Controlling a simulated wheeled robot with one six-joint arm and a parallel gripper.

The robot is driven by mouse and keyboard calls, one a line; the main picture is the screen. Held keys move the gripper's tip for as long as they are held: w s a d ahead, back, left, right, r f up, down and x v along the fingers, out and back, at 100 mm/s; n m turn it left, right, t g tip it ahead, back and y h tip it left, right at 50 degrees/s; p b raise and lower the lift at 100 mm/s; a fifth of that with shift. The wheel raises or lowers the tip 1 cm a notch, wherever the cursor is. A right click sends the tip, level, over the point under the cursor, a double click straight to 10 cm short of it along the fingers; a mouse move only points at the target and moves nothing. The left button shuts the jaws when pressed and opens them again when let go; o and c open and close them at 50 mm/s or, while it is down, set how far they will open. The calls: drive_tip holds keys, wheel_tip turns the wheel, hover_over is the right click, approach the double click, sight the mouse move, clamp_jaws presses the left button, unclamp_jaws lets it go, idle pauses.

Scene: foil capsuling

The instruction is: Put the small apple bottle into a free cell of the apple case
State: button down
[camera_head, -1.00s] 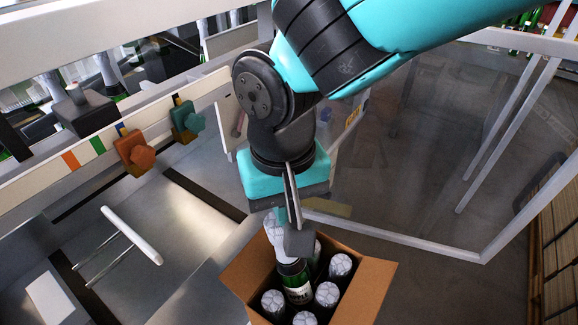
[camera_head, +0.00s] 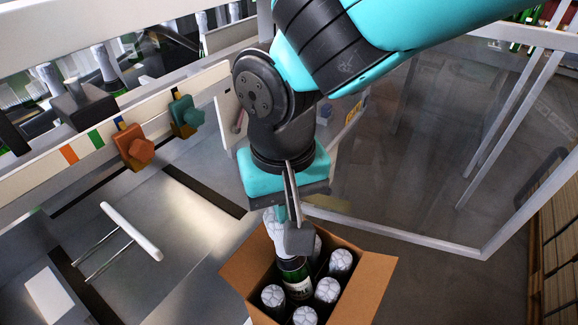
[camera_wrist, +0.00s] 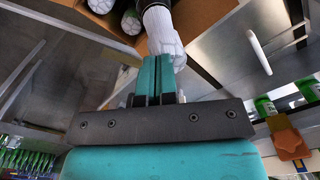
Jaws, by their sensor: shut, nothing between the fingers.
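The cardboard case (camera_head: 372,285) is open and holds several dark bottles with white foil tops. One green bottle (camera_head: 293,268) with a white foil neck and pale label rises higher than the others at the case's back left. It leans slightly, and its base is hidden. I cannot read its label or tell how deep it sits. My gripper (camera_head: 282,212) is over this bottle's neck. In the wrist view the teal fingers (camera_wrist: 155,78) are together with nothing between them, right against or just in front of the white foil neck (camera_wrist: 163,32). Contact cannot be told.
Foil tops (camera_head: 341,260) of neighbouring bottles crowd the case. A steel worktop with a white push bar (camera_head: 131,231) lies to the left. Orange (camera_head: 134,147) and teal (camera_head: 185,116) fixtures sit on a rail behind it. A clear framed guard (camera_head: 400,231) stands at the right.

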drive_tip(key=shift+r+p, duration=1.25)
drive_tip(key=shift+r, duration=0.2)
wheel_tip(320, 180, up, 17)
drive_tip(key=b, duration=0.3)
